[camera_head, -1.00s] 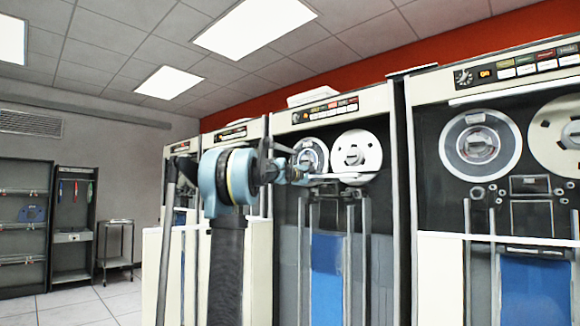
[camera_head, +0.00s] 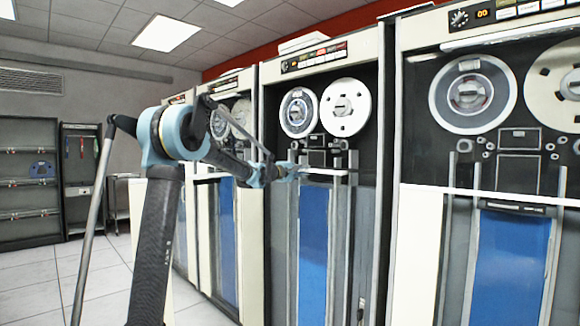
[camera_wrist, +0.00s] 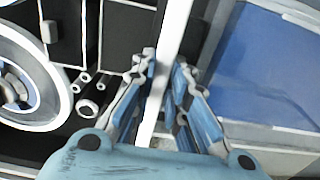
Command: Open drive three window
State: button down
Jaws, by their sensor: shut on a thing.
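My gripper (camera_head: 301,169) is at the front of a tape drive (camera_head: 370,220) in the middle of the head view. It is shut on the white edge bar of that drive's window (camera_head: 333,172). In the wrist view the bar (camera_wrist: 172,50) runs between the fingers of my gripper (camera_wrist: 165,80). The bar lies below the drive's two reels, across the front above the blue panel (camera_head: 313,235). Both reels show fully in the head view. The clear pane itself is hard to make out.
Another tape drive (camera_head: 490,160) stands close on the right, with a white bar below its reels. More drives (camera_head: 222,190) stand to the left. A dark shelf rack (camera_head: 28,180) and a small cart (camera_head: 118,200) are far left. Floor (camera_head: 60,285) is clear there.

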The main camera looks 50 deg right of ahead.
jog(key=shift+f, duration=0.3)
jog(key=c, duration=1.6)
grip_release()
jog(key=shift+a+r, duration=0.1)
jog(key=shift+a, duration=0.05)
jog(key=shift+o, duration=0.2)
jog(key=a, duration=1.2)
jog(key=shift+w, duration=0.3)
